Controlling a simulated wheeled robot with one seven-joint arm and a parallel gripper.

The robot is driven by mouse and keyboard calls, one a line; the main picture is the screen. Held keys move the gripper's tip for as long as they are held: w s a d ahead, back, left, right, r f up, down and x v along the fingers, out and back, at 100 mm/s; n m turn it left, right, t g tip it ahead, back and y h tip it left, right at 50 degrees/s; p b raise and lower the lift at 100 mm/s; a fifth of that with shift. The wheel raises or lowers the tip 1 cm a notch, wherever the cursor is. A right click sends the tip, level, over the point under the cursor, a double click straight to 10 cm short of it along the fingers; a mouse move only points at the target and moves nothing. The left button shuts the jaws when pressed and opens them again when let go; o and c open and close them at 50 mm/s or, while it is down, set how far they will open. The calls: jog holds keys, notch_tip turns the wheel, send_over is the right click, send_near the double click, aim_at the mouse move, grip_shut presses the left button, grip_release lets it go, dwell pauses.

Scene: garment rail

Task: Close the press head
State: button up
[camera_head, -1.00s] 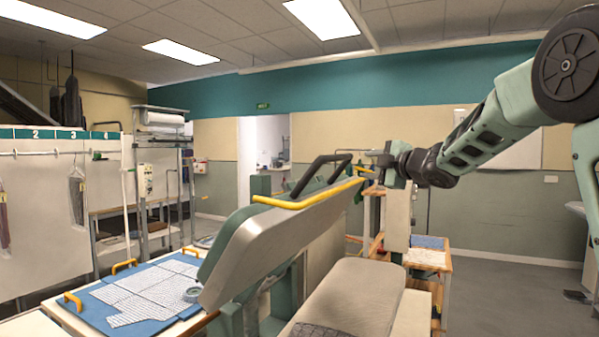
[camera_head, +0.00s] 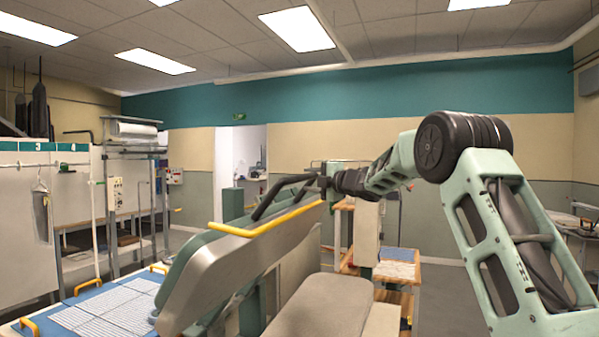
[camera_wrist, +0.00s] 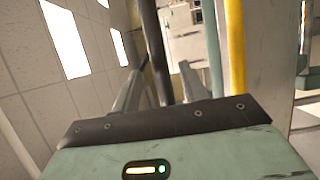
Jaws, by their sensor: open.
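The press head (camera_head: 240,265) is raised and tilted above the padded press bed (camera_head: 325,305). A yellow bar (camera_head: 268,220) runs along its edge, and a black handle (camera_head: 285,190) stands out beside it. My gripper (camera_head: 322,182) is at the far right end of the black handle. In the wrist view my gripper (camera_wrist: 160,80) is open, and a black bar (camera_wrist: 152,45) runs between its two fingers. I cannot tell whether the fingers touch it. The yellow bar (camera_wrist: 236,45) runs beside the right finger, outside the jaws.
A table with blue mats (camera_head: 110,308) is at the lower left, near the press. A white numbered partition (camera_head: 25,215) and a shelf rack (camera_head: 135,185) stand behind it. A wooden bench (camera_head: 398,268) stands behind the press. Open floor lies to the right.

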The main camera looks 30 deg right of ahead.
aim_at(303, 179)
jog(key=p+x, duration=0.2)
jog(key=x, duration=0.3)
jog(key=shift+w+a, duration=0.1)
jog(key=shift+w, duration=0.05)
grip_shut()
jog(key=shift+f, duration=0.1)
